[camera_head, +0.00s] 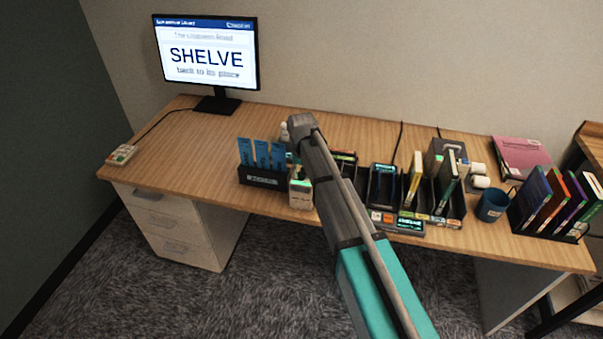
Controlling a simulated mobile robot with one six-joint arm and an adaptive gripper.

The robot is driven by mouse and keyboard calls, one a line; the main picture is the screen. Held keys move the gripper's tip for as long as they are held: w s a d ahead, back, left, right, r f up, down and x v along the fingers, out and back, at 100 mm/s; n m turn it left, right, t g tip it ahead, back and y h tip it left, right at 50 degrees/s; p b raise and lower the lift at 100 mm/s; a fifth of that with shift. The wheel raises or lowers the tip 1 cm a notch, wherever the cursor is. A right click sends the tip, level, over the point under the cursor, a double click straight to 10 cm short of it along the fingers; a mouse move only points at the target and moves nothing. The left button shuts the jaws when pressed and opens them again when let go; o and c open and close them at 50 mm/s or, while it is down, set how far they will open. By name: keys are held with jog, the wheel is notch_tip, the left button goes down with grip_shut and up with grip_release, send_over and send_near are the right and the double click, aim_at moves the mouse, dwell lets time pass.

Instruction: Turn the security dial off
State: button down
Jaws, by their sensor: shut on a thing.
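I cannot make out the security dial for certain. A small pale box (300,194) with a green-lit patch near its top stands at the desk's front edge, just left of my arm. My arm reaches from the lower right up over the desk, with a grey joint at its far end. My gripper is hidden behind the arm, so its fingers and anything between them do not show.
A black holder (264,180) with blue cards stands left of the pale box. Black bins with books and a lit label unit (397,223) stand right of my arm. A mug (492,205) is farther right. The desk's left part (180,150) is mostly clear.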

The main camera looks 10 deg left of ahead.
jog(key=n, duration=0.4)
dwell(0.4)
jog(key=shift+c, duration=2)
grip_release()
jog(key=shift+m, duration=0.3)
